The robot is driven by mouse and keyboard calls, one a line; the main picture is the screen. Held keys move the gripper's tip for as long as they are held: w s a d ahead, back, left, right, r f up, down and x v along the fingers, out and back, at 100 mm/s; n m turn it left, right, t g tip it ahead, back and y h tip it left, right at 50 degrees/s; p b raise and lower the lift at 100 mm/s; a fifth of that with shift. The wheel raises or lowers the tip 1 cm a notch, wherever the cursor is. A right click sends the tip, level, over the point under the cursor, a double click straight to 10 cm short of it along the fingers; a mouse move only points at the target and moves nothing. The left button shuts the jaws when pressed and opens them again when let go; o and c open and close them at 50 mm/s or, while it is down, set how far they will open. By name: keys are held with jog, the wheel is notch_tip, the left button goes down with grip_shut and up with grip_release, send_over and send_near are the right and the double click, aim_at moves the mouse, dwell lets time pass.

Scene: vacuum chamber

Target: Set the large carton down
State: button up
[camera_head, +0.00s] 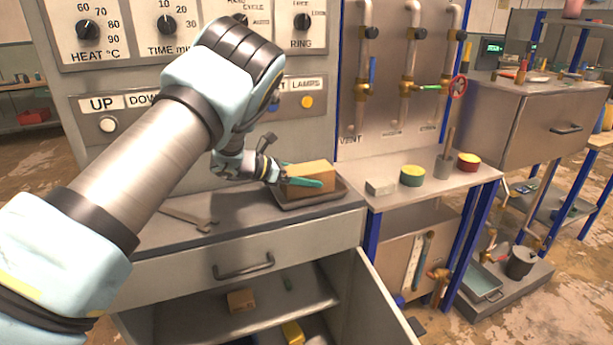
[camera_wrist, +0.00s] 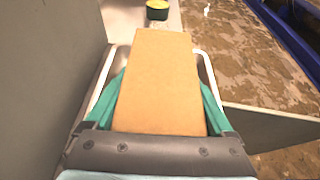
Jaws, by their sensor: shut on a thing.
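The large carton (camera_head: 312,176) is a plain tan box at the right end of the grey cabinet top, over a shallow metal tray (camera_head: 338,194). My gripper (camera_head: 303,183) has its green fingers shut on the carton's two sides. In the wrist view the carton (camera_wrist: 160,85) fills the space between the fingers, with the tray's rim (camera_wrist: 208,72) showing on both sides of it. The carton looks level and within the tray's outline. I cannot tell whether its underside touches the tray floor.
The control panel (camera_head: 200,75) rises close behind the cabinet top. A flat grey tool (camera_head: 188,219) lies to the left. A grey block (camera_head: 381,187), a green tin (camera_head: 412,175) and a red tin (camera_head: 468,161) stand on the right bench. A small carton (camera_head: 241,300) sits on the shelf below, beside an open door (camera_head: 375,305).

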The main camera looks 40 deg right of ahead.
jog(key=o, duration=1.2)
jog(key=b+v, duration=0.5)
jog(key=v, duration=0.7)
